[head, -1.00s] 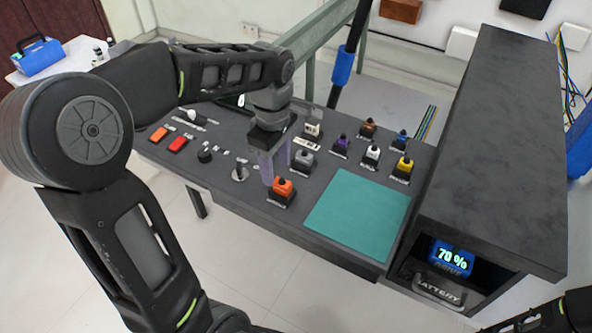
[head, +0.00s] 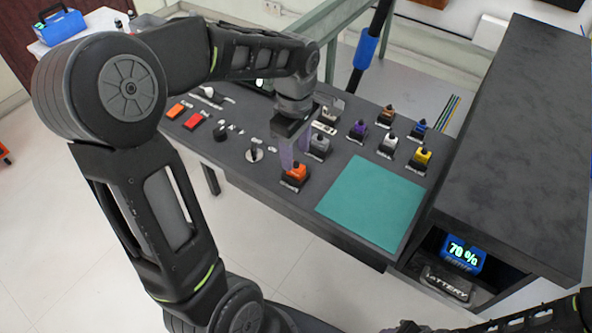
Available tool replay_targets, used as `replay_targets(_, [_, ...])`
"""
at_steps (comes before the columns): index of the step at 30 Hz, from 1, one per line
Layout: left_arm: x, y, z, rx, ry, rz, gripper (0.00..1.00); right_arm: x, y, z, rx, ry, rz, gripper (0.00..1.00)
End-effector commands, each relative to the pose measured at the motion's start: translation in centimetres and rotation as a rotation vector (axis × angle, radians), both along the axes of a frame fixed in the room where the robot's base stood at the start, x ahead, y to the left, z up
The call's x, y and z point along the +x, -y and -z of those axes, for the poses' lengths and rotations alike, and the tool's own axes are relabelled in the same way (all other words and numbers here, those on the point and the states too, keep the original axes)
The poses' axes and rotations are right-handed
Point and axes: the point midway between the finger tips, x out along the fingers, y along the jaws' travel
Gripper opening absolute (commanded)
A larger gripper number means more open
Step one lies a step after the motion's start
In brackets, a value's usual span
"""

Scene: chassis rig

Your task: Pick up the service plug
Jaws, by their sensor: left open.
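My right gripper is out of view.
A teal mat (head: 372,203) lies bare on the table, right of the orange plug. Red and orange switches (head: 193,122) and a metal lever (head: 255,151) are to the left. A tall dark cabinet (head: 505,140) with a battery bay bounds the right side.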

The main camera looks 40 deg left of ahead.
Motion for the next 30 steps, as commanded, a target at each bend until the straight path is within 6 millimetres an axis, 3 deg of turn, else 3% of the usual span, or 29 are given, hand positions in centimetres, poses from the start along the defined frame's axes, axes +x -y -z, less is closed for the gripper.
replay_targets(5, [0.0,0.0,0.7,0.0,-0.004,0.0,0.49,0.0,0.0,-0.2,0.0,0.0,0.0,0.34])
replay_targets(15, [0.2,-0.1,5.0,0.0,-0.002,0.0,0.49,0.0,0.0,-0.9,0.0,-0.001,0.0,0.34])
replay_targets(30, [0.2,-0.1,5.2,0.0,0.0,0.0,0.49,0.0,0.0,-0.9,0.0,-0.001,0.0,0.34])
